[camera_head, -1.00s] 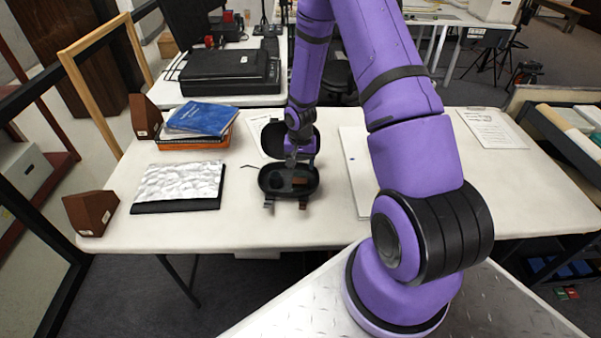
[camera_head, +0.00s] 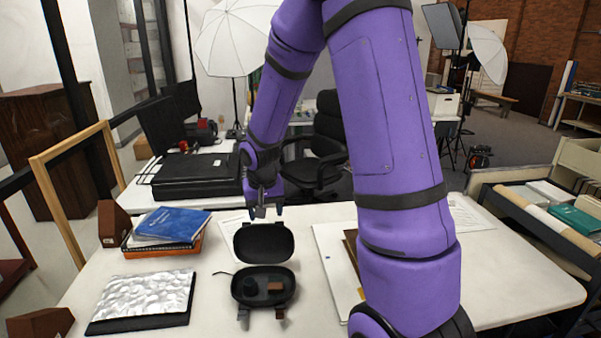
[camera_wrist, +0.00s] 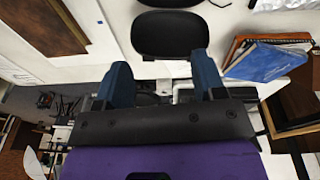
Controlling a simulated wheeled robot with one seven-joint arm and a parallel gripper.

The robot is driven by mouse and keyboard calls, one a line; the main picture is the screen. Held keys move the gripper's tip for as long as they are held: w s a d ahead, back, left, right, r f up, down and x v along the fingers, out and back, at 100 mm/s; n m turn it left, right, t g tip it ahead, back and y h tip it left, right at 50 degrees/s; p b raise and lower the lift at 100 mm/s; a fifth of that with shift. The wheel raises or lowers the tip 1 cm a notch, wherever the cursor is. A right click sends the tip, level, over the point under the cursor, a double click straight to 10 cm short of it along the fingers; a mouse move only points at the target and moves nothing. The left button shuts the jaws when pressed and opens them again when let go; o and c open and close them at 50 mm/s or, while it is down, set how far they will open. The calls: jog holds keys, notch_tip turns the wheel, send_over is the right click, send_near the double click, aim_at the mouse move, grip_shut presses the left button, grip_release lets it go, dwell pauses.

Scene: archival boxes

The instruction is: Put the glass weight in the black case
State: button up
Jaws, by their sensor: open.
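The black case (camera_head: 236,292) lies open on the white table with its lid (camera_head: 262,243) raised at the back. Inside it are a dark rounded thing and a small brown block (camera_head: 275,287); I cannot tell whether the dark thing is the glass weight, and I make out no clear glass elsewhere. My gripper (camera_head: 265,211) is open, above and behind the lid, apart from the case. In the wrist view its two blue fingers (camera_wrist: 163,75) are spread with nothing between them. The case's lid (camera_wrist: 170,36) shows beyond the fingertips.
A silvery crinkled pad (camera_head: 145,297) lies left of the case. Blue books (camera_head: 170,225) on an orange tray are behind it. Brown wedges (camera_head: 112,224) stand at the left edge. A white board with a brown sheet (camera_head: 352,255) lies right of the case.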

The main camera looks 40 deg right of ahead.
jog(key=s+a+r+n+t, duration=0.15)
jog(key=s+a+r, duration=0.25)
jog(key=s+r, duration=0.5)
jog(key=s+a+r+n+t, duration=0.15)
jog(key=s+a+r, duration=0.35)
jog(key=r, duration=0.6)
jog(key=s+a+r+n+y, duration=0.1)
jog(key=s+r+n, duration=0.1)
jog(key=s, duration=0.8)
jog(key=shift+s+r+n+t, duration=0.4)
jog(key=shift+r, duration=0.05)
